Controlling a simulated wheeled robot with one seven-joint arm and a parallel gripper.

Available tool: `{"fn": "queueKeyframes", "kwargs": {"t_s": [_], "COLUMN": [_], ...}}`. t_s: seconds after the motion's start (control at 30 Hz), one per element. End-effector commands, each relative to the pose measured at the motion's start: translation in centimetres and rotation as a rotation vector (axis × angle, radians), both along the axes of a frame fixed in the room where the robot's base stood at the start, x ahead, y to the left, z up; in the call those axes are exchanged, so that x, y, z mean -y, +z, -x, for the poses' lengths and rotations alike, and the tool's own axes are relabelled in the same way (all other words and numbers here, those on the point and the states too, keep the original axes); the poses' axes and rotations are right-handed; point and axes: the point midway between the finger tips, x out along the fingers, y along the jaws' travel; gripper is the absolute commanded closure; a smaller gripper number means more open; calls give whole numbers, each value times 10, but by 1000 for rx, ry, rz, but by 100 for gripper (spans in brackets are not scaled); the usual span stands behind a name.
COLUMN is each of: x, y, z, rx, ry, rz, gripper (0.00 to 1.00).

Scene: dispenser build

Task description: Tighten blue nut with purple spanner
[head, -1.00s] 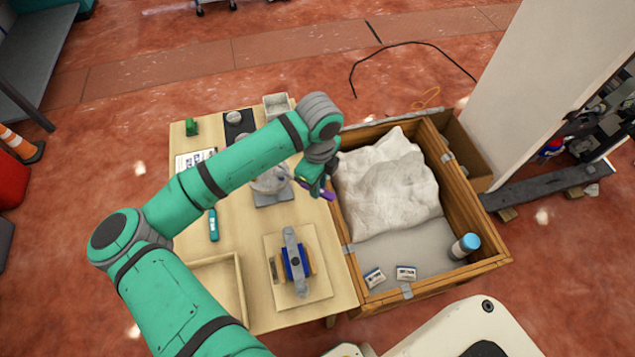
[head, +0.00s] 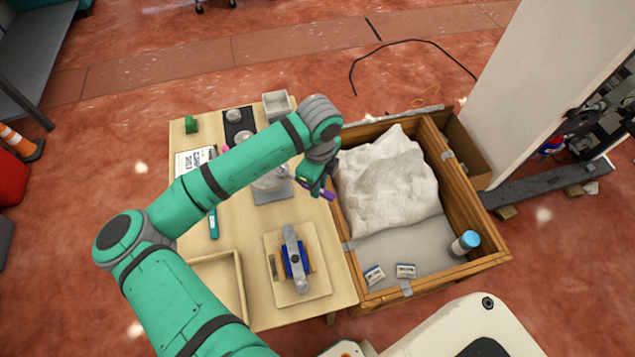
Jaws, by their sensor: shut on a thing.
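My gripper (head: 318,187) is at the right side of the wooden table (head: 228,290), above its edge next to the wooden crate. It is shut on the purple spanner (head: 328,194), of which only a short part shows. A blue block (head: 285,262) with a grey bar (head: 291,240) across it sits on a pale board on the table, nearer to me. I cannot make out a blue nut for certain. Behind my gripper, a round whitish thing on a grey base (head: 272,193) stands on the table, partly hidden by my arm.
The wooden crate (head: 494,259) to the right holds a white crumpled sack (head: 385,185), a blue-capped bottle (head: 464,243) and small boxes (head: 405,270). A wooden tray (head: 240,283) lies front left. A teal tool (head: 213,224) and a grey bin (head: 277,104) are also on the table.

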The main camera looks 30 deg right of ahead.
Motion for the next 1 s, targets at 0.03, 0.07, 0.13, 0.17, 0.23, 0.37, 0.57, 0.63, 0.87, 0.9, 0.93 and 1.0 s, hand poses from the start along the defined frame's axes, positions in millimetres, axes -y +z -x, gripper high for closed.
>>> {"fn": "queueKeyframes", "kwargs": {"t_s": [0.03, 0.07, 0.13, 0.17, 0.23, 0.37, 0.57, 0.63, 0.87, 0.9, 0.93, 1.0], "x": [-1, -1, -1, -1, -1, -1, -1, 0, 0, 0, 0, 0], "y": [-1, -1, -3, -3, -4, -6, -10, -11, -13, -13, -13, -13], "z": [0, 0, 0, 0, 0, 0, 0, 0, 0, 0, 0, 0], "rx": [0, 0, 0, 0, 0, 0, 0, 0, 0, 0, 0, 0], "ry": [1, 1, 1, 1, 1, 1, 1, 1, 1, 1, 1, 1], "rz": [0, 0, 0, 0, 0, 0, 0, 0, 0, 0, 0, 0], "gripper": [100, 100, 100, 100, 100, 100, 100, 100, 100, 100, 100, 100]}}
